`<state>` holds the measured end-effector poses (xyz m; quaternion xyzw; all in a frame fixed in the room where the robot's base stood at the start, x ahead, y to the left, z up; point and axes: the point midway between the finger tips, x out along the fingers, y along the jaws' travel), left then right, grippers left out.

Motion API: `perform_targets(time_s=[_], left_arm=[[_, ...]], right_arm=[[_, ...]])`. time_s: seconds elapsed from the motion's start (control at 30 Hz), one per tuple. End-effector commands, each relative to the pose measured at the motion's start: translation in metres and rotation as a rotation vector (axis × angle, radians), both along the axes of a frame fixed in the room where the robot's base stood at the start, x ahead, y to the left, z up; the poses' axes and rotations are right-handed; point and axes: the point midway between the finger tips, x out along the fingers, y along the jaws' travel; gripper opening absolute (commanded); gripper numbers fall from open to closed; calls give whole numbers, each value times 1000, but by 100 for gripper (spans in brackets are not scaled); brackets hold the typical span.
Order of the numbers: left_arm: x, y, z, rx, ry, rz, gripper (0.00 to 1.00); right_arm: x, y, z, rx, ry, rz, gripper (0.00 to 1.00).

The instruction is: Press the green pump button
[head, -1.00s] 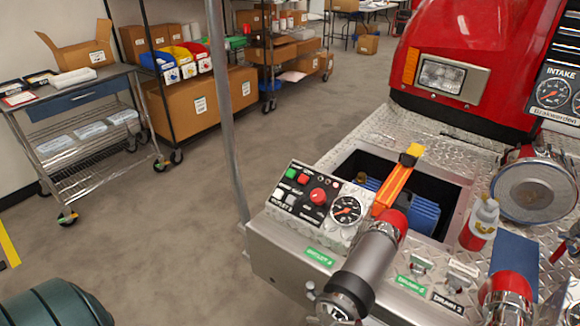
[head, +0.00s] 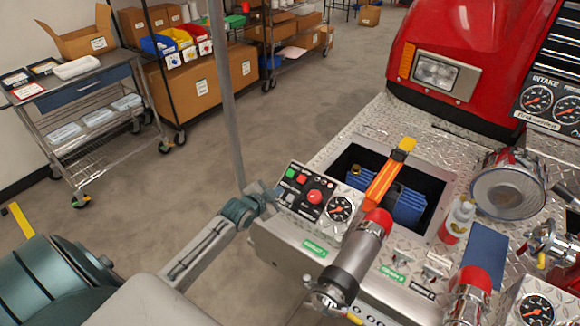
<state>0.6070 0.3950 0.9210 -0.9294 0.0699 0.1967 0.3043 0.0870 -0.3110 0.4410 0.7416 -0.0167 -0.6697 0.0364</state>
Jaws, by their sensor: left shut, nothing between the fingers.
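My left gripper (head: 271,193) is shut and empty, at the left edge of the panel. Its tip is below and left of the green button in the picture, apart from it. The gripper covers part of the panel's left edge. My right gripper is not in view.
A thin grey pole (head: 226,100) rises just left of the panel, close to my left gripper. Right of the panel are a pressure gauge (head: 340,208), a grey nozzle with red end (head: 356,252) and an open bin (head: 431,182) with an orange-handled tool.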

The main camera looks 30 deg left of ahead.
Motion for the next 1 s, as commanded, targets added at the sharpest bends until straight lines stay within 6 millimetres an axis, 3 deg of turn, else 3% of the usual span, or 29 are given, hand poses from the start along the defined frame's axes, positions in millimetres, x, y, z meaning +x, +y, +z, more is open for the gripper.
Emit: perform_targets(time_s=[0.03,0.1,0.3,0.73,1.0], left_arm=[[14,9,24,25,-49,-9,0],[28,19,45,54,-106,-18,0],[45,32,73,95,-186,-27,0],[47,33,71,96,-191,-27,0],[60,32,43,96,-190,-26,0]], right_arm=[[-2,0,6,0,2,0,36],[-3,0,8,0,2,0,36],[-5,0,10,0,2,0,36],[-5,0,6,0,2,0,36],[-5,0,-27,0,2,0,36]])
